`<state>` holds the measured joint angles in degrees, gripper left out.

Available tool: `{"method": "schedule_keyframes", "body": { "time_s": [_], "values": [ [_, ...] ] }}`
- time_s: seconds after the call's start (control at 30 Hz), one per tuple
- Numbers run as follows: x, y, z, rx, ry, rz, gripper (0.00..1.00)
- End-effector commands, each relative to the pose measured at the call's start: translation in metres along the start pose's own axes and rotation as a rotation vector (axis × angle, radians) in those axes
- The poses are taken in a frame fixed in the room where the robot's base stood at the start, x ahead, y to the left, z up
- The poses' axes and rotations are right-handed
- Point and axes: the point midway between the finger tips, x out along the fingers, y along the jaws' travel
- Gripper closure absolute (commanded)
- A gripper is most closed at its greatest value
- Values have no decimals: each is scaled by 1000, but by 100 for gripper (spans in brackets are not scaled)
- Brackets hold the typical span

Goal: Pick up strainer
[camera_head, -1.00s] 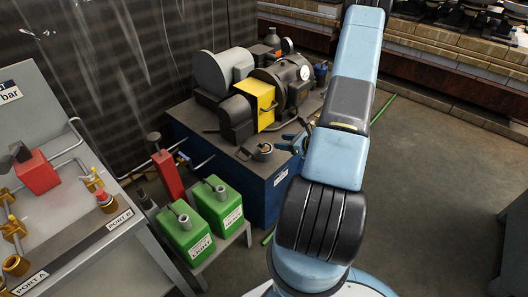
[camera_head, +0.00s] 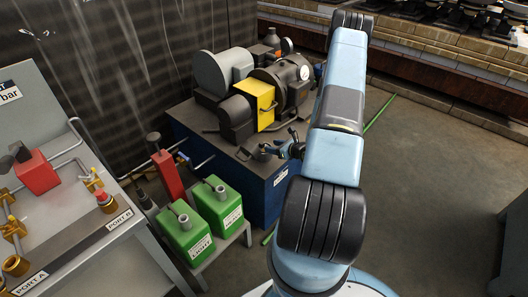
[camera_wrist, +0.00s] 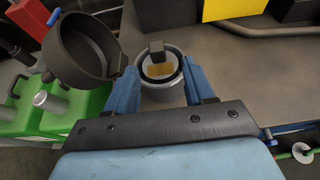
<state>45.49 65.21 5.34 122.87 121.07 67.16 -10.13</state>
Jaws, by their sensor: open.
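A round grey cup with a dark rim, a dark block at its top edge and a yellowish inside, which looks like the strainer (camera_wrist: 160,88), shows in the wrist view. My gripper (camera_wrist: 159,70) is open, with one blue finger on each side of this cup; I cannot tell whether they touch it. A dark open round housing or lid (camera_wrist: 72,66) with a blue handle is just left of the left finger. In the head view my gripper (camera_head: 292,148) is at the front right edge of the blue bench, beside a small dark round part (camera_head: 262,153); the cup is not clear there.
The bench (camera_head: 281,195) carries a pump unit with a yellow guard (camera_head: 262,103) behind my gripper. Green cans (camera_head: 215,205) and a red jack (camera_head: 168,175) stand to the left. The bench top right of the cup is bare in the wrist view. Open floor lies right.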

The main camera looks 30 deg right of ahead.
Motion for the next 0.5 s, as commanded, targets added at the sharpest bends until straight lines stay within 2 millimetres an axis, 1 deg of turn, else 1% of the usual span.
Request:
{"method": "schedule_keyframes", "body": {
  "time_s": [0.17, 0.4, 0.5],
  "values": [
    [12, 2, 1, -1, 0, 2, 47],
    [44, 4, 2, -1, 0, 3, 47],
    [51, 3, 2, -1, 1, 2, 47]
  ]
}}
